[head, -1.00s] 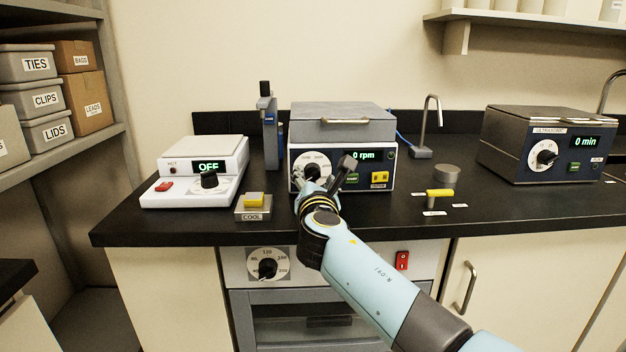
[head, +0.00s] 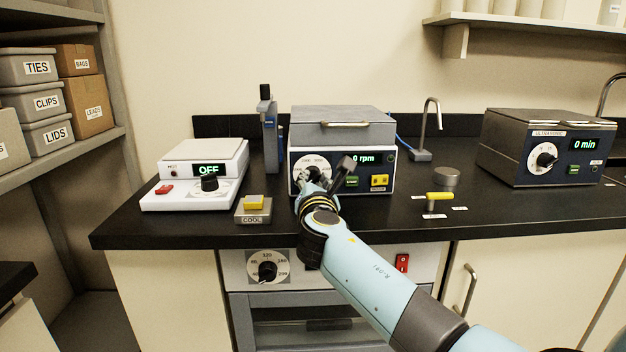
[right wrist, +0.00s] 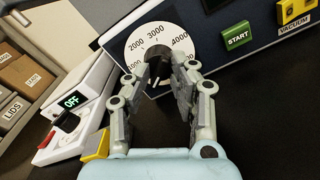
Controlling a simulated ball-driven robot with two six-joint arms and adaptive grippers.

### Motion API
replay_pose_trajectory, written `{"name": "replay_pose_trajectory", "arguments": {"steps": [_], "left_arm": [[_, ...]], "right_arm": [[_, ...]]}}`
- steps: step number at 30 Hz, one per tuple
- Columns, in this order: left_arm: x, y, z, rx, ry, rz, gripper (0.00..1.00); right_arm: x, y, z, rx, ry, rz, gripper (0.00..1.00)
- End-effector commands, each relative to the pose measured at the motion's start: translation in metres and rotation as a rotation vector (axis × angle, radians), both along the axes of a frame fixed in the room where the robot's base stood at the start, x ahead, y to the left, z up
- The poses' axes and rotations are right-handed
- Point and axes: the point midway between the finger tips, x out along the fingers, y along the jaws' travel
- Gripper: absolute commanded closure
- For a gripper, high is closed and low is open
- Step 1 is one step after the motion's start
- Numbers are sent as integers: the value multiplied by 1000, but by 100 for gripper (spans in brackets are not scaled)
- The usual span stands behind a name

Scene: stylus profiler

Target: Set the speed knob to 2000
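The speed knob (right wrist: 158,60) is dark and sits on a white round dial (right wrist: 133,48) marked 1000 to 4000 and beyond, on the front of a grey-lidded box (head: 342,122). A white mark on the knob points down in the right wrist view. The box's display (head: 364,158) reads 0 rpm and is partly hidden by my gripper in the head view. My right gripper (right wrist: 160,70) is at the dial, its open fingers on either side of the knob; I cannot tell whether they touch it. My left gripper is not in view.
A green START button (right wrist: 237,36) and a yellow VACUUM button (right wrist: 294,10) sit right of the dial. A hot plate reading OFF (head: 157,200) and a COOL block (head: 253,217) stand left.

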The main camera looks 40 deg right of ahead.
Motion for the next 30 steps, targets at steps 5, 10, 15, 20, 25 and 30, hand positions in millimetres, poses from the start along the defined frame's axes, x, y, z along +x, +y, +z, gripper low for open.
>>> {"name": "replay_pose_trajectory", "arguments": {"steps": [5, 10, 15, 20, 25, 30], "left_arm": [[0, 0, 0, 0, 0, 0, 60], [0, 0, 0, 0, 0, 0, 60], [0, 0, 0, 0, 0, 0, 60], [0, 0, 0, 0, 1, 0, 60], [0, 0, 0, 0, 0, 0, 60], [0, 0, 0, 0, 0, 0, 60]], "right_arm": [[1, 0, 2, -1, -2, 1, 100], [1, 0, 2, 52, -36, 1, 100], [1, 0, 3, 409, -257, 2, 100], [1, 0, 3, 745, -463, 3, 100], [1, 0, 3, 1102, -680, 4, 100], [2, 0, 3, 1451, -895, 5, 100]]}}
